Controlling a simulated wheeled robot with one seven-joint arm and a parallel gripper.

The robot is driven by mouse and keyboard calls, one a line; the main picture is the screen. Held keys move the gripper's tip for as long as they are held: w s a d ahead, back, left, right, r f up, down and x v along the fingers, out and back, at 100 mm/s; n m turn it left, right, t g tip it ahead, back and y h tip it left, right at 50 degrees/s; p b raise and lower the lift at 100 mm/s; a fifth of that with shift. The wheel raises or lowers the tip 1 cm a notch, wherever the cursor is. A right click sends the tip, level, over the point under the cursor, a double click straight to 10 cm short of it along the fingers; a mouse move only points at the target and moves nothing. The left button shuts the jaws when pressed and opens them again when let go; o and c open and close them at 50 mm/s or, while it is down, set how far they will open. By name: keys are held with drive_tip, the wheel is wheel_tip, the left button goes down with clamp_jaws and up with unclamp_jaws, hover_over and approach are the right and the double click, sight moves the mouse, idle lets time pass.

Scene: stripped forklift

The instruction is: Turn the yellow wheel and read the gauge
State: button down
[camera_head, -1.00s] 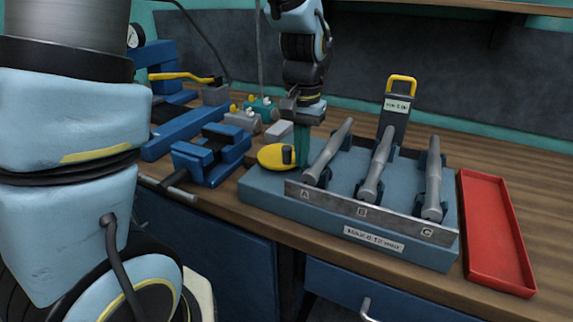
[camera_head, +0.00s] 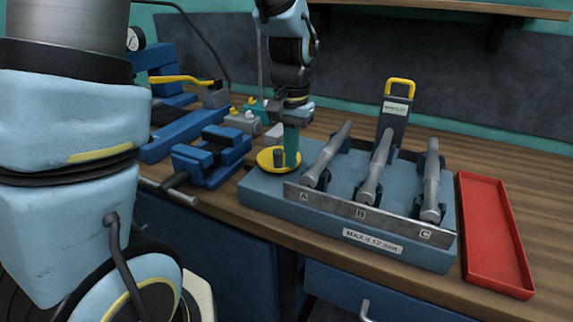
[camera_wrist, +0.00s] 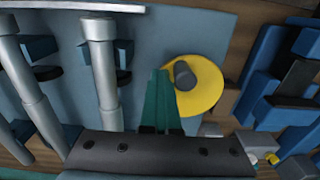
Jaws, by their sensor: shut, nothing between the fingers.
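The yellow wheel (camera_head: 265,165) lies flat at the left end of the grey-blue fixture, with a dark upright knob (camera_head: 279,158) on it. My gripper (camera_head: 291,164) points down with its teal fingers shut and empty, just right of the knob. In the wrist view, the fingertips (camera_wrist: 162,74) are close to the left of the knob (camera_wrist: 184,75), over the edge of the wheel (camera_wrist: 208,95); I cannot tell if they touch. A small display (camera_head: 396,108) on the post with a yellow handle has text too small to read surely. A round dial (camera_head: 135,38) stands far left, its reading unclear.
Three grey rods (camera_head: 375,168) lie in cradles marked A, B and C right of my gripper. The front label (camera_head: 373,241) reads "MAX 0.12 mm". A red tray (camera_head: 495,235) is at the right. Blue clamps (camera_head: 210,155) and a yellow lever (camera_head: 185,79) are at the left.

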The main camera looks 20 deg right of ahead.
sight(275, 151)
drive_tip(key=shift+w+a, duration=0.25)
drive_tip(key=shift+w, duration=0.25)
drive_tip(key=shift+a, duration=0.1)
drive_tip(key=shift+w+a, duration=0.55)
drive_tip(key=shift+a, duration=0.1)
drive_tip(key=shift+w+a, duration=0.25)
drive_tip(key=shift+a, duration=0.05)
drive_tip(key=shift+w+a, duration=0.1)
drive_tip(key=shift+p, duration=0.3)
wheel_tip(275, 151, up, 7)
drive_tip(key=p, duration=0.6)
drive_tip(key=shift+s+d, duration=0.3)
drive_tip(key=shift+d, duration=0.05)
